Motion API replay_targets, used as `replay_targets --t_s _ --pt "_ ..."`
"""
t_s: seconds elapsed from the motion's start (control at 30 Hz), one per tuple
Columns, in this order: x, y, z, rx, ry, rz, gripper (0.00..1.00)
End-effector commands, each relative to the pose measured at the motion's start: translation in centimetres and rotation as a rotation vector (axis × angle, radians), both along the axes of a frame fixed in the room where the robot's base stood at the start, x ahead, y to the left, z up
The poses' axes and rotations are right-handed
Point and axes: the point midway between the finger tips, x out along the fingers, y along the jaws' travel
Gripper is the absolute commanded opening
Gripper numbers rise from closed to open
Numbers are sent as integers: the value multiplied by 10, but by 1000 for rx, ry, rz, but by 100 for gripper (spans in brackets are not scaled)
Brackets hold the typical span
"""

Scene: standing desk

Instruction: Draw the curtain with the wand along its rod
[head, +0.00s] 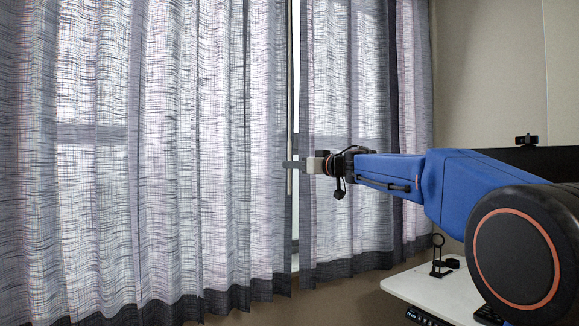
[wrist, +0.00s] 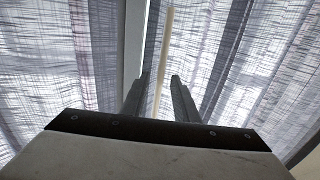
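The curtain wand (head: 290,110) is a thin cream stick hanging upright by the inner edge of the left curtain panel (head: 170,150). Its lower end shows just below my gripper (head: 291,165). In the wrist view the wand (wrist: 165,55) runs up between the two dark fingers of my gripper (wrist: 158,90). A small space shows on each side of it, so the fingers stand open around the wand. The right curtain panel (head: 350,220) hangs behind my wrist. The rod and the wand's top are out of view.
A narrow gap between the panels shows a pale window frame (head: 296,80). A white desk (head: 440,290) with a small black stand (head: 440,262) is at lower right. A dark monitor (head: 540,158) is behind my arm. The space before the left panel is clear.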

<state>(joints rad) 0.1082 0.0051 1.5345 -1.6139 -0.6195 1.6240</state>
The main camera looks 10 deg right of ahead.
Motion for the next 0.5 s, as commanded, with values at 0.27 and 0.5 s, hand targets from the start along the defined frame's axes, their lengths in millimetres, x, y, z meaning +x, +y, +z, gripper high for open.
replay_targets --t_s 0.27,0.5 --pt "23 13 0 0 0 1 27" --pt "26 14 0 0 0 -1 27"
